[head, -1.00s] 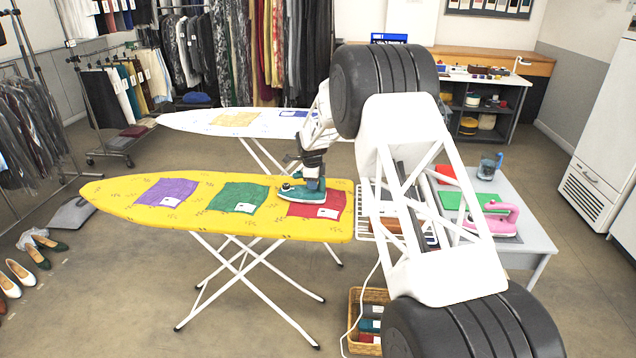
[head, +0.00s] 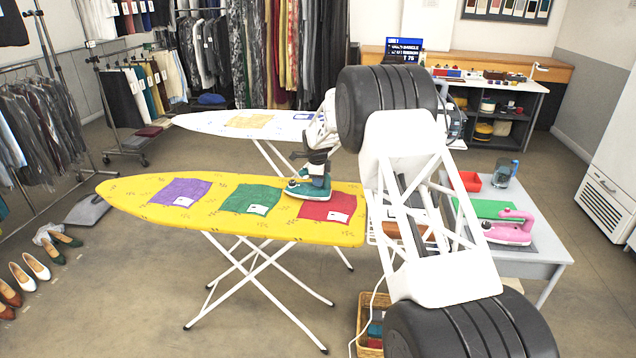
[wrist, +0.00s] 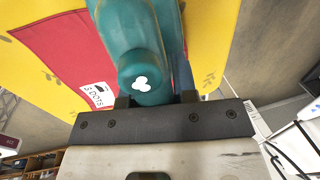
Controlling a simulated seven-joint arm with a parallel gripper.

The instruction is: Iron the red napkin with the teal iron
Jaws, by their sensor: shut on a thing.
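The red napkin (head: 330,208) lies flat near the right end of the yellow ironing board (head: 140,204). It also shows in the wrist view (wrist: 55,58), with a white tag at its edge. My gripper (head: 318,178) is shut on the teal iron (head: 306,191), which also fills the top middle of the wrist view (wrist: 133,30). The iron is over the napkin's left part. I cannot tell whether its soleplate presses on the cloth. The part of the napkin under the iron is hidden.
A green napkin (head: 252,198) and a purple napkin (head: 180,192) lie left of the red one. A grey side table (head: 545,245) holds a pink iron (head: 510,230). A wicker basket (head: 365,325) stands on the floor below. A white board (head: 195,122) stands behind.

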